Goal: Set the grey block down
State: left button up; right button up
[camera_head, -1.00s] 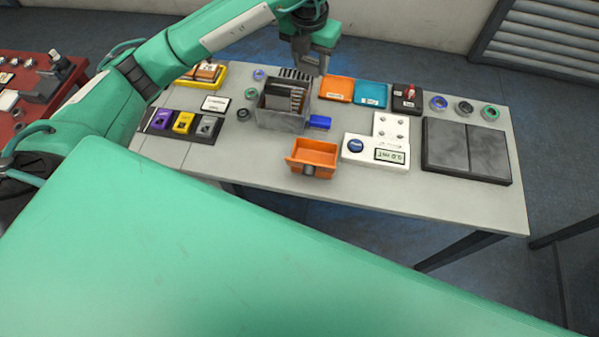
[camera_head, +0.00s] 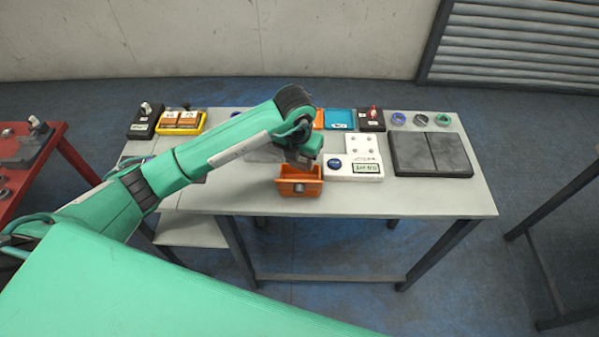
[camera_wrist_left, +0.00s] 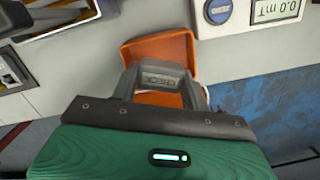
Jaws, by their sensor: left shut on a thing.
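My left gripper (camera_head: 304,162) is above the orange bin (camera_head: 288,190) at the front edge of the table. In the left wrist view the gripper (camera_wrist_left: 160,84) is shut on the grey block (camera_wrist_left: 160,78), which has lettering on its face. The block is over the opening of the orange bin (camera_wrist_left: 152,46); I cannot tell how far above the bin's floor it is. In the head view the block is hidden by the gripper and arm. My right gripper is not in view.
A white meter (camera_head: 354,169) with a blue button stands close to the right of the bin. A dark double plate (camera_head: 432,153) lies further right. Orange and blue trays (camera_head: 340,118) are behind. My left arm hides much of the table's left side.

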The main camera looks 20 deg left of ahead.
aim_at(300, 166)
pick_arm(q)
notch_tip(300, 166, down, 4)
jog(key=shift+r, duration=0.25)
notch_tip(300, 166, down, 4)
jog(key=shift+p, duration=0.8)
jog(key=shift+f, duration=0.15)
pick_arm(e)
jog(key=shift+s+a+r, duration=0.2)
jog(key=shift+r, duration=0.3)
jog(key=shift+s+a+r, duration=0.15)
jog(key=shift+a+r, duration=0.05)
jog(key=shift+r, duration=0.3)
pick_arm(q)
jog(key=shift+f, duration=0.1)
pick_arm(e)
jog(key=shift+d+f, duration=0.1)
pick_arm(q)
jog(key=o, duration=0.6)
jog(key=shift+f, duration=0.1)
jog(key=shift+o, duration=0.7)
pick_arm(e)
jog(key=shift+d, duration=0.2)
